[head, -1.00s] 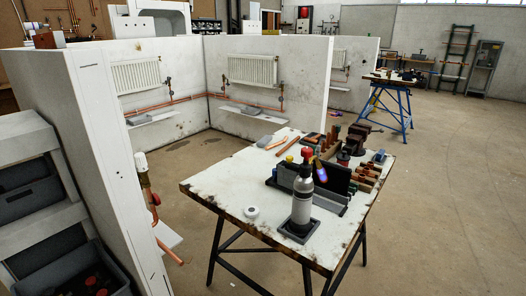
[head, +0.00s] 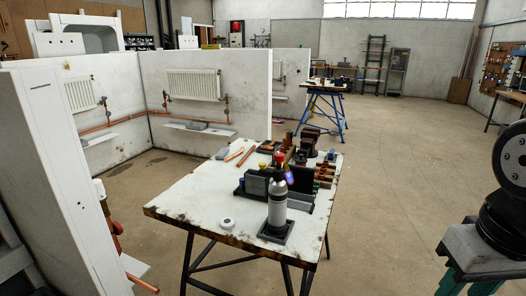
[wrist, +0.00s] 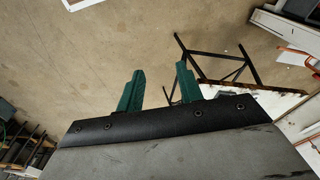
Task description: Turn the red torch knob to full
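The torch (head: 278,203) stands upright on a dark square base on the white workbench (head: 180,208). It has a pale cylinder and a dark band. Its red knob (head: 280,159) is at the top, and a small bluish flame shows beside it. How far the knob is turned cannot be told. My gripper (head: 467,288) is at the lower right of the head view, well to the right of the bench and apart from the torch. In the wrist view its two green fingers (wrist: 160,70) are spread with nothing between them.
A white puck-like disc (head: 228,222) lies left of the torch. Dark holders (head: 300,201) and several tools crowd the bench behind it. White partition walls (head: 205,125) with radiators stand at the left. The floor (head: 390,180) between the bench and my arm is clear.

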